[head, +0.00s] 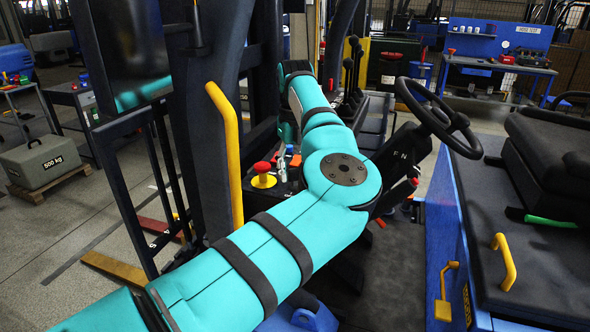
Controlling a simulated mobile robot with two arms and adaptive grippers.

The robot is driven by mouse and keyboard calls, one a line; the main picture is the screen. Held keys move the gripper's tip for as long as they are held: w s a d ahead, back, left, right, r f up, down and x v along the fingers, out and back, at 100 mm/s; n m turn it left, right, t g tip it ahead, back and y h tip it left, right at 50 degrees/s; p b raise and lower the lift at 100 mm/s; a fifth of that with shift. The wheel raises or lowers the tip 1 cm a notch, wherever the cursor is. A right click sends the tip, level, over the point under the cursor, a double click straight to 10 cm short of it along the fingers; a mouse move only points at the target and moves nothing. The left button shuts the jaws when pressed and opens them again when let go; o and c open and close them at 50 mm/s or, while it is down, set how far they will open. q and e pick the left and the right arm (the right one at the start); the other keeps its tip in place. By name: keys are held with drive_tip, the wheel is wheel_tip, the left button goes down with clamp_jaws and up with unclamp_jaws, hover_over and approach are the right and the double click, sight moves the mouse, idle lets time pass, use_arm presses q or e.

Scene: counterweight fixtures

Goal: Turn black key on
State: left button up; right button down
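My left arm, in a teal sleeve, reaches across the head view from the lower left, bends at a round joint and runs up over the forklift's control area. Its far end folds back down behind the forearm. My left gripper (289,154) is small there, mostly hidden by my own arm, above a dark control panel (286,186). I cannot tell whether its fingers are open or shut. A red mushroom button on a yellow base (263,180) sits on the panel, just left of the gripper. I cannot make out the black key. My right gripper is not in view.
A black steering wheel (438,117) and black levers (352,70) stand beyond my arm. A yellow grab bar (228,150) and the dark mast rise at left. A seat (552,155) is at right. A 500 kg block (40,161) rests on a pallet at far left.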

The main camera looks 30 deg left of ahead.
sight(295, 168)
use_arm(q)
drive_tip(key=shift+o, duration=0.8)
wheel_tip(295, 168, up, 12)
idle(0.4)
